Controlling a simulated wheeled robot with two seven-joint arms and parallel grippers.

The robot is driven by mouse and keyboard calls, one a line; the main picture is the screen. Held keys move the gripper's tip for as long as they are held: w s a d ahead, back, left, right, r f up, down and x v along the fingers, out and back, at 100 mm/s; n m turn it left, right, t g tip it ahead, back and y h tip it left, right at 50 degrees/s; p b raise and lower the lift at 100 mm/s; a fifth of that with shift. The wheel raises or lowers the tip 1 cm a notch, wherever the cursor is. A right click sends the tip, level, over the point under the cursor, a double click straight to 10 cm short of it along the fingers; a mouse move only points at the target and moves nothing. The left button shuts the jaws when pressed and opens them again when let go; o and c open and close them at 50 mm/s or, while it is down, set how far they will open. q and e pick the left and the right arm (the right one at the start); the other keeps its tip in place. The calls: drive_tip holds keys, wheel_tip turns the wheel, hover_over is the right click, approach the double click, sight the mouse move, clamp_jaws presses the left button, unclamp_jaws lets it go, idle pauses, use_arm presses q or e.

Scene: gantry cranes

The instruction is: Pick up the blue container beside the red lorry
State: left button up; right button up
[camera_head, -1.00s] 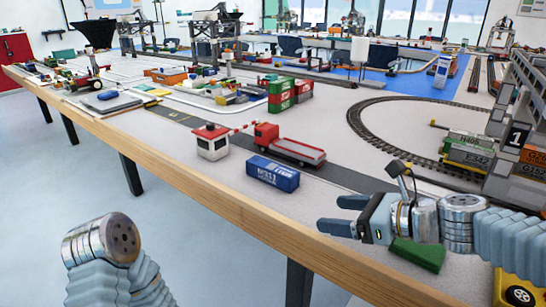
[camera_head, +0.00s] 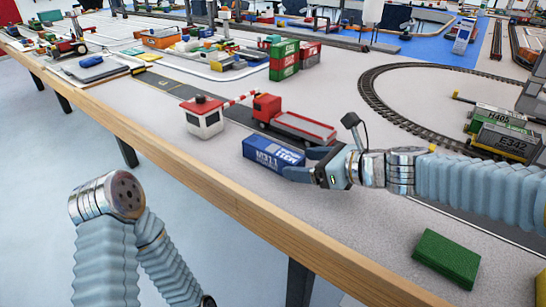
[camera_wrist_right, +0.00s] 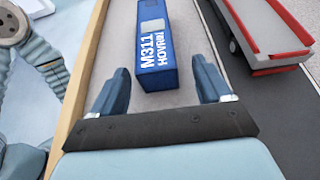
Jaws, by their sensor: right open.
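The blue container (camera_head: 268,154) with white lettering lies on the table near its front edge, beside the red lorry (camera_head: 293,124) with its grey flatbed. My right gripper (camera_head: 314,162) is at the container's right end, low over the table. In the right wrist view the fingers (camera_wrist_right: 160,90) are open and spread wider than the container (camera_wrist_right: 156,45), whose near end reaches just about between the fingertips. The lorry's bed (camera_wrist_right: 262,35) shows to the right there. My left arm is at the lower left of the head view; its gripper is not visible.
A white hut with a red roof (camera_head: 202,118) and a striped barrier stand left of the lorry. A green block (camera_head: 446,258) lies at the right front. Stacked green and red containers (camera_head: 284,60) stand behind. A curved rail track (camera_head: 375,100) lies at the right.

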sight(287, 159)
drive_tip(key=x, duration=0.5)
drive_tip(key=shift+a+r, duration=0.2)
drive_tip(key=shift+r, duration=0.15)
drive_tip(key=c, duration=1.1)
drive_tip(key=shift+c, duration=0.2)
drive_tip(key=shift+r, duration=0.2)
